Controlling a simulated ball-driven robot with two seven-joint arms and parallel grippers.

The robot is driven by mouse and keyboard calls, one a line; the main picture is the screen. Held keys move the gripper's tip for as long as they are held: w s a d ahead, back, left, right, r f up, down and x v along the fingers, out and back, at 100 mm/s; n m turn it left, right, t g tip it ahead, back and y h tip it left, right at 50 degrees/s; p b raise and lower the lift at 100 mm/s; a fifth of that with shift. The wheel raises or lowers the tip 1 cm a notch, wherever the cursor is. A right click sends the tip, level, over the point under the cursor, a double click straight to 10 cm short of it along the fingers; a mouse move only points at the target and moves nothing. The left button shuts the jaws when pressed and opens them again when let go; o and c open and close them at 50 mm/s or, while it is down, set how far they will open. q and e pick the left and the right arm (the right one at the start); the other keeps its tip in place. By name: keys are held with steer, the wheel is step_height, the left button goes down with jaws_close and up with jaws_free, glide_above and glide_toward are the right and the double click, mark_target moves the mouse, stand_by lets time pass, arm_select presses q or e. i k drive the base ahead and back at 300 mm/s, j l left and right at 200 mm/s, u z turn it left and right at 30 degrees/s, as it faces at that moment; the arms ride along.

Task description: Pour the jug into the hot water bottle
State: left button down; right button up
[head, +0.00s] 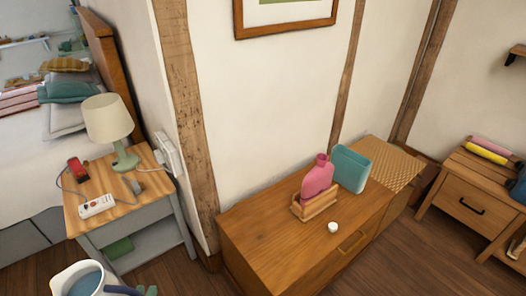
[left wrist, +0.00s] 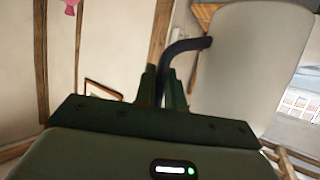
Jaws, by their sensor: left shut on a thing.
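The pale jug (head: 62,277) is at the bottom left edge of the head view, its lower part cut off, with bluish liquid inside. In the left wrist view my left gripper (left wrist: 163,87) is shut on the jug's dark handle (left wrist: 185,46), and the jug's pale body (left wrist: 255,60) fills the upper right. The pink hot water bottle (head: 317,176) stands upright in a wooden rack (head: 315,206) on the low wooden cabinet (head: 265,225), well right of the jug. My right gripper is out of view.
A teal container (head: 351,169) stands just behind and right of the bottle. A small white round thing (head: 333,227) lies in front of the rack. A bedside table (head: 150,185) with a lamp (head: 108,120) stands at left. The cabinet's front left top is clear.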

mark_target(319, 179)
steer(key=i+l, duration=0.2)
steer(key=l, duration=0.35)
steer(key=i+l+u, duration=0.15)
steer(key=l, duration=0.4)
steer(key=i+l, duration=0.2)
steer(key=l, duration=0.4)
steer(key=i+l+u, duration=0.15)
steer(key=l, duration=0.45)
steer(key=i+l, duration=0.15)
steer(key=l, duration=0.4)
steer(key=i+l+u, duration=0.15)
steer(key=l, duration=0.45)
steer(key=i+l, duration=0.1)
steer(key=l, duration=0.5)
steer(key=i+l+u, duration=0.15)
steer(key=l, duration=0.5)
steer(key=k, duration=0.05)
